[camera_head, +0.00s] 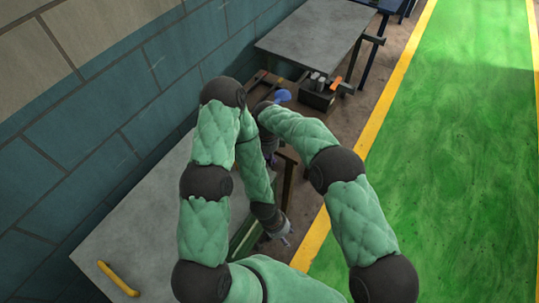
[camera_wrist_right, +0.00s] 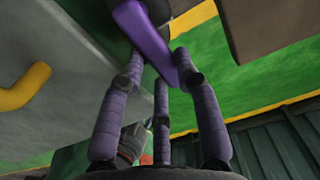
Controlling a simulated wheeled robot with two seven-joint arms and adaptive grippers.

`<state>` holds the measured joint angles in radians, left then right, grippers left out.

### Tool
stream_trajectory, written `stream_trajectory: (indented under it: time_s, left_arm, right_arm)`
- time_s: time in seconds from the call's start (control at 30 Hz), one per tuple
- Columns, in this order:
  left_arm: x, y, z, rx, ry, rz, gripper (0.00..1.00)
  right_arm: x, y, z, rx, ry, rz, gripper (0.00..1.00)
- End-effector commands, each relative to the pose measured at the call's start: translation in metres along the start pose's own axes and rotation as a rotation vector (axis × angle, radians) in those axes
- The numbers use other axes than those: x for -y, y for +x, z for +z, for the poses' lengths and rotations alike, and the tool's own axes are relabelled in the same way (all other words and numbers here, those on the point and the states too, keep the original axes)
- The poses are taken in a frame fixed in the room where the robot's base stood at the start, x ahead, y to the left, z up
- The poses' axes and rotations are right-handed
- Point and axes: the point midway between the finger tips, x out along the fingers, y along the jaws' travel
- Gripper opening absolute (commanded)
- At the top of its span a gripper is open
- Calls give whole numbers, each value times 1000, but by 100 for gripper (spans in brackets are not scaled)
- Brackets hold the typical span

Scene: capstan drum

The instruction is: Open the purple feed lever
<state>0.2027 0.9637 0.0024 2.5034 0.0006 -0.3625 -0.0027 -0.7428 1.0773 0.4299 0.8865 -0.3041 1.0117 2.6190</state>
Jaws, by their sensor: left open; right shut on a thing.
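The purple feed lever (camera_wrist_right: 150,38) hangs down from the top of the right wrist view. Its lower end lies between the segmented fingers of my right gripper (camera_wrist_right: 160,66), which is shut on it. In the head view my right gripper (camera_head: 269,152) is mostly hidden behind my arms, at the edge of the grey top, and the lever cannot be made out clearly there. My left gripper (camera_head: 284,233) is lower in the head view, open and empty, apart from the lever and pointing towards the floor.
A brown bench with a dark box (camera_head: 318,95) and a grey table (camera_head: 314,36) stand behind. Green floor (camera_head: 470,150) at the right is clear.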

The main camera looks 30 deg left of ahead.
Motion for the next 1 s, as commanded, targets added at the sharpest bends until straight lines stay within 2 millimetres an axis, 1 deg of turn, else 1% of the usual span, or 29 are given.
stream_trajectory:
  time_s: [0.33,0.37,0.4,0.43,0.47,0.8,0.87,0.97,1.0]
  left_arm:
    - [0,0,0,0,0,0,49]
    - [0,0,0,0,0,0,49]
    - [0,0,0,0,0,0,49]
    - [0,0,0,0,0,0,49]
    - [0,0,0,0,0,0,49]
    - [0,0,0,0,0,0,49]
    - [0,0,0,0,0,0,49]
    - [0,0,0,0,0,0,49]
    - [0,0,0,0,0,0,49]
  right_arm:
    - [-1,0,0,2,9,2,0]
    - [-1,0,0,2,9,2,35]
    - [-1,0,0,2,9,2,46]
    - [-1,0,0,2,9,2,55]
    - [-1,0,0,2,8,2,57]
    - [0,-2,0,2,6,1,57]
    - [0,-5,0,2,6,0,57]
    - [1,-17,1,4,6,-1,57]
    - [1,-24,1,5,6,-2,57]
